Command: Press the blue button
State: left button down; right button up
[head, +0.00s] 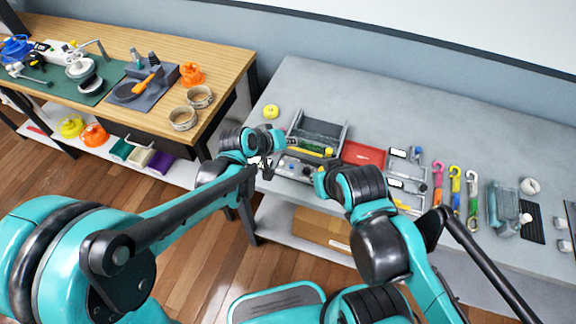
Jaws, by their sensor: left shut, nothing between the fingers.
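A small grey panel (296,169) with several small round knobs or buttons lies near the front edge of the grey table. They are too small for me to tell which one is blue. My left gripper (264,171) is shut and empty, just left of this panel and close to it. I cannot tell whether it touches the panel. My right arm reaches in from the lower right, over the table's front edge.
A grey tray (346,134) with tools and a red bin (364,154) stand behind the panel. A yellow tape roll (271,111) lies to the left. A wooden bench (120,40) stands at left. The table's back is clear.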

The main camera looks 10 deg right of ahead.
aim_at(291, 166)
pick_arm(q)
jog(key=shift+f, duration=0.15)
notch_tip(291, 166, down, 8)
jog(key=b, duration=0.7)
jog(key=shift+f, duration=0.25)
jog(key=shift+f, duration=0.1)
dwell(0.9)
jog(key=shift+f+b, duration=0.3)
jog(key=shift+b, duration=0.15)
jog(key=shift+f+b, duration=0.35)
jog(key=shift+f, duration=0.05)
dwell(0.4)
jog(key=shift+r, duration=0.2)
jog(key=shift+r+p, duration=0.65)
jog(key=shift+r, duration=0.1)
